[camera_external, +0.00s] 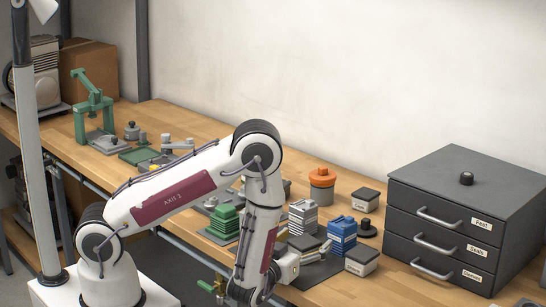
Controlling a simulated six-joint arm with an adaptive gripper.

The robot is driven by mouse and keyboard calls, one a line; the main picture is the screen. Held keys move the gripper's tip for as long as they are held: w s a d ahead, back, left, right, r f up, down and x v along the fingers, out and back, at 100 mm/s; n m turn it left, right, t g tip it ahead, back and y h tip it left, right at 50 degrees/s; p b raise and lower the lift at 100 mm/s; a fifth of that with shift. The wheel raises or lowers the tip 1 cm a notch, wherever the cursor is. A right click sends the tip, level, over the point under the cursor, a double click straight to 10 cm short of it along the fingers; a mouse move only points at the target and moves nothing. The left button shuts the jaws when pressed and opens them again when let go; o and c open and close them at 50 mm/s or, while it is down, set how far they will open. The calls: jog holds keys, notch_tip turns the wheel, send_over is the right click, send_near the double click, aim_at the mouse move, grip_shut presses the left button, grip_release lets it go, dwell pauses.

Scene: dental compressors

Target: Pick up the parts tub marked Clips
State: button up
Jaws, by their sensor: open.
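Small pale tubs with dark lids stand on the bench. One tub (365,200) is at the back, left of the drawer cabinet, and another tub (361,261) is nearer the front. Each has a label on its front, too small to read, so I cannot tell which is marked Clips.
A dark cabinet (457,225) with three labelled drawers stands at the right. A blue finned block (342,236), a grey finned block (303,216) and a green finned block (224,222) crowd the middle. An orange-topped canister (321,185) is behind. A green press (92,108) stands far left.

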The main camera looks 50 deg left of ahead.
aim_at(305, 241)
dwell(0.3)
jog(key=c, duration=1.7)
jog(key=shift+r, duration=0.25)
jog(key=shift+r, duration=4.8)
